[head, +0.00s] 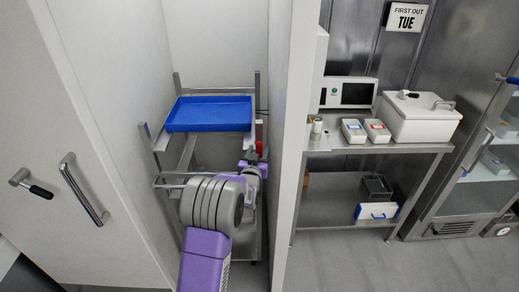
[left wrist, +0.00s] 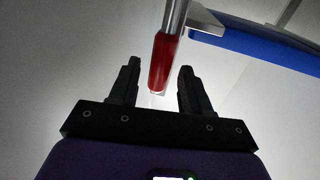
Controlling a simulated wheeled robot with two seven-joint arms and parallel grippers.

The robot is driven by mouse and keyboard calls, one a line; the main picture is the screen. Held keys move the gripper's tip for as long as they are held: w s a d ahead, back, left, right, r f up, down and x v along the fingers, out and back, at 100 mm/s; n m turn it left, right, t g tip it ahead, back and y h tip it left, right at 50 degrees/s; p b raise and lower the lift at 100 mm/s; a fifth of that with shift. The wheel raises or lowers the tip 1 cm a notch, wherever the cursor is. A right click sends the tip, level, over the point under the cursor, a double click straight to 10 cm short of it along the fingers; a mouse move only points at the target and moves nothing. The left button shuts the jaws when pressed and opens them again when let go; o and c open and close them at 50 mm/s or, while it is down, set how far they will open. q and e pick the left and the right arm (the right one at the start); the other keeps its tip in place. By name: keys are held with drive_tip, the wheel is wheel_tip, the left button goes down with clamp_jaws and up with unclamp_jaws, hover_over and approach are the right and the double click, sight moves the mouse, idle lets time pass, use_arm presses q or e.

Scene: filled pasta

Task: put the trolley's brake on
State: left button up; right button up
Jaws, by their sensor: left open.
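The trolley (head: 176,78) is a metal frame on the left, standing in a recess between white walls, with a blue tray (head: 209,114) on its top. A red handle (head: 259,147) shows at the trolley's right side, past my gripper. In the left wrist view the red handle (left wrist: 163,62) hangs on a metal rod, its lower end between the tips of my open left gripper (left wrist: 157,88). The fingers stand apart on both sides, with visible gaps. My left arm covers the trolley's lower front in the head view. My right gripper is not in view.
A white partition (head: 293,130) stands close to the trolley's right. Beyond it is a steel table (head: 435,147) with a white box (head: 418,118), small packs and a microwave-like device (head: 348,93). A door with a bar handle (head: 84,189) is at left.

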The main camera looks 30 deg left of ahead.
use_arm(q)
drive_tip(key=shift+x, duration=1.15)
drive_tip(key=shift+c, duration=0.3)
clamp_jaws()
